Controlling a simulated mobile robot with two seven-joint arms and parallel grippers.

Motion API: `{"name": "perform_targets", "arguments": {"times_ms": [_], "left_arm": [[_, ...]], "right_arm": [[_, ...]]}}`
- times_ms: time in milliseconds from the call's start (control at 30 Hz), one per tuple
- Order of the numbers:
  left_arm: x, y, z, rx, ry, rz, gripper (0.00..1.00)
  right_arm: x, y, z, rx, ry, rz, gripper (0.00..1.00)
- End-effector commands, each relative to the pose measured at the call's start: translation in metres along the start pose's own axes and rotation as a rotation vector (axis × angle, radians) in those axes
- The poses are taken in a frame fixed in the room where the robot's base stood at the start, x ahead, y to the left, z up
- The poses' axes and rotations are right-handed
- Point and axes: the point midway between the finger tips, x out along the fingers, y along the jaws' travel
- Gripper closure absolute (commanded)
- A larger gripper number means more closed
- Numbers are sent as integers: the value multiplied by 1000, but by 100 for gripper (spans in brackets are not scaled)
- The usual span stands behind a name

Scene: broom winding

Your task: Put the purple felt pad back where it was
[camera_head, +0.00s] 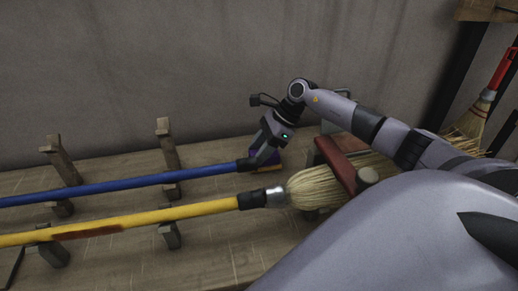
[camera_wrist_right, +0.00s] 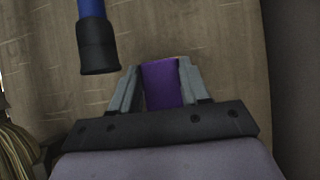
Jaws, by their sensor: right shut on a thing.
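The purple felt pad (camera_wrist_right: 162,84) is between the two grey fingers of my right gripper (camera_wrist_right: 160,88) in the right wrist view. The fingers are shut on it. In the head view my right gripper (camera_head: 263,154) points down at the far side of the bench, and a little of the purple pad (camera_head: 273,158) shows around it. The pad is beside the black end of the blue handle. I cannot tell whether it touches the wood below. My left gripper is not in view.
A blue handle (camera_head: 130,184) and a yellow broom handle (camera_head: 150,216) lie across wooden posts (camera_head: 167,143) on the bench (camera_head: 205,262). The broom's straw head (camera_head: 316,187) sits by a red clamp bar (camera_head: 335,162). A red-handled brush (camera_head: 490,90) stands far right.

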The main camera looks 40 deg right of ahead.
Motion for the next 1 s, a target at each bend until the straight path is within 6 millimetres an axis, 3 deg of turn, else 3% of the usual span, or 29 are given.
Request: {"name": "perform_targets", "arguments": {"times_ms": [233, 267, 300, 700, 1000], "left_arm": [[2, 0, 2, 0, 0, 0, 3], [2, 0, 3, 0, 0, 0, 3], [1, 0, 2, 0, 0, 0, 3], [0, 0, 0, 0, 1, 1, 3], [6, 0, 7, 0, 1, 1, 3]], "right_arm": [[2, 0, -1, 0, -1, -1, 100], [2, 0, -1, 0, -1, -1, 51], [1, 0, 0, 0, -1, -1, 44], [-5, -1, 0, 0, 0, -2, 44], [-64, -2, -1, 1, 1, -7, 44]]}}
